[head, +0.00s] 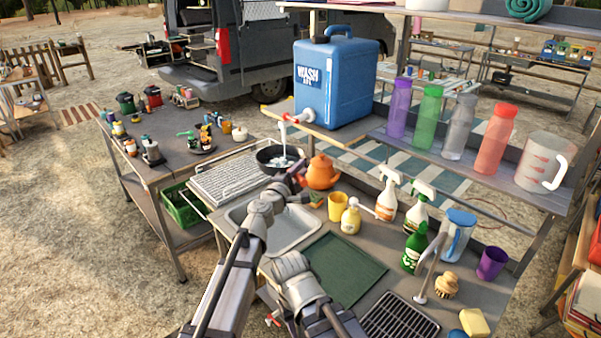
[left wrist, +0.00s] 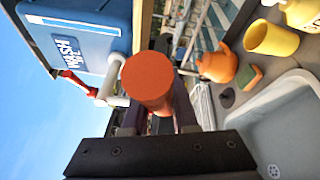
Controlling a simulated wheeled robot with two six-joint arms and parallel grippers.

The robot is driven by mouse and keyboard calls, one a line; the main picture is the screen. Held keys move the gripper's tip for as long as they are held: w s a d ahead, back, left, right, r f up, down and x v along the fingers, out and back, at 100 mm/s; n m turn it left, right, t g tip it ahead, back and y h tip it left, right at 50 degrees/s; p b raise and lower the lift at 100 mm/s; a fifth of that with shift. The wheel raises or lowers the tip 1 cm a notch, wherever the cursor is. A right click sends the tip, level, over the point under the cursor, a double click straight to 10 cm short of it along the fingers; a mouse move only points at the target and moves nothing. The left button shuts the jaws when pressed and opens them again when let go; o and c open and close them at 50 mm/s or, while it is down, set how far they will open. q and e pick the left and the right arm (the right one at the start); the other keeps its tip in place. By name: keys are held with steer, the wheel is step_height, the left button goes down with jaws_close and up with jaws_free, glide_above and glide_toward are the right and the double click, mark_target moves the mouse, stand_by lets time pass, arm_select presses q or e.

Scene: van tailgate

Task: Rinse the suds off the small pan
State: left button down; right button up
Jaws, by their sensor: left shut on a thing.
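The small dark pan (head: 279,158) is held under the blue wash water container (head: 334,85), above the counter near the drainer. A pale stream (head: 283,137) runs from the container's white tap (head: 291,118) down into the pan. Whitish patches show inside the pan; I cannot tell suds from water. My left gripper (head: 298,180) is shut on the pan's orange handle (left wrist: 148,82), whose round end faces the left wrist camera. The pan's bowl is mostly hidden in that view. The tap also shows there (left wrist: 112,95), with its red lever (left wrist: 72,82). My right gripper is not in view.
The grey sink basin (head: 290,232) lies below my left arm. An orange kettle (head: 322,173) stands close right of the gripper, with a yellow cup (head: 339,206) and several bottles beyond. A ribbed white drainer (head: 228,180) is at left. The green mat (head: 335,270) is clear.

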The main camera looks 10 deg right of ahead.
mark_target(306, 185)
arm_select(q)
steer(key=shift+d, duration=0.25)
stand_by(0.3)
steer(key=shift+d, duration=0.35)
steer(key=shift+s, duration=0.15)
steer(key=shift+s+a, duration=0.15)
steer(key=shift+s, duration=1.85)
steer(key=shift+s+a, duration=0.1)
steer(key=shift+s, duration=1.85)
steer(key=shift+r, duration=0.15)
